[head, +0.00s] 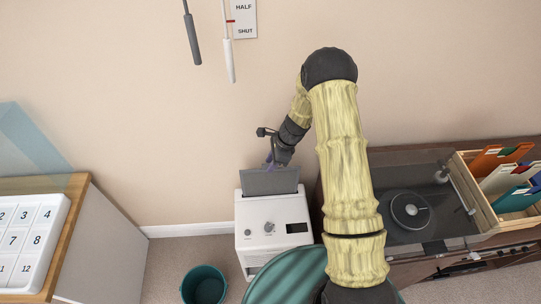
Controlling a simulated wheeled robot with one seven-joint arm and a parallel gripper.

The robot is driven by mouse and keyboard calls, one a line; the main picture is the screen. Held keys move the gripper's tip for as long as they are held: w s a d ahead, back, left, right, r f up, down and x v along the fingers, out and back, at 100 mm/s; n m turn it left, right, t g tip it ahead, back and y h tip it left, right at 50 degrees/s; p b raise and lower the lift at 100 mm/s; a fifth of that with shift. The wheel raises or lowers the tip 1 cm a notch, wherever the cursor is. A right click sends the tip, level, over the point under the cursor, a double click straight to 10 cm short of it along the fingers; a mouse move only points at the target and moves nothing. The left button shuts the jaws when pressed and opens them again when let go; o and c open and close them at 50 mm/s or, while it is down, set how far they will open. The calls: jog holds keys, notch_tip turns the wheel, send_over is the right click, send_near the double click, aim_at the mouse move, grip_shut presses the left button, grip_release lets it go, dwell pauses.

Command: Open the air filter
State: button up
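The air filter (272,222) looks to be the white box standing on the floor against the wall, with knobs and a small dark display on its front. A dark grey panel (268,182) stands up at its top, seemingly tilted back toward the wall. My gripper (270,164) is just behind and above the panel's top edge, in the middle. Its fingertips are small and partly hidden, so I cannot tell whether they are open or touch the panel.
A turntable (410,210) under a clear cover and a wooden crate of records (472,190) stand right. A teal bin (204,285) and a round teal surface (288,276) are in front. A cabinet with a numbered board (28,238) is left. Two rods (192,40) hang above.

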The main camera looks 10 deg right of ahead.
jog(key=shift+d+r, duration=0.2)
jog(key=shift+d, duration=0.15)
jog(key=b+v, duration=0.1)
jog(key=v, duration=1.5)
jog(key=shift+a+r, duration=0.25)
jog(key=shift+r, duration=0.1)
jog(key=s+d+r+n+t+h, duration=0.1)
jog(key=s+r+n+h, duration=0.1)
jog(key=s+n, duration=0.7)
jog(key=s+d+r+n+t+h, duration=0.1)
jog(key=s+d+r+n+h, duration=0.1)
jog(key=s+r+n, duration=0.3)
jog(key=s+n, duration=0.4)
jog(key=s, duration=0.3)
jog(key=shift+s+r+t, duration=0.15)
jog(key=shift+r+t, duration=0.1)
jog(key=shift+t, duration=0.05)
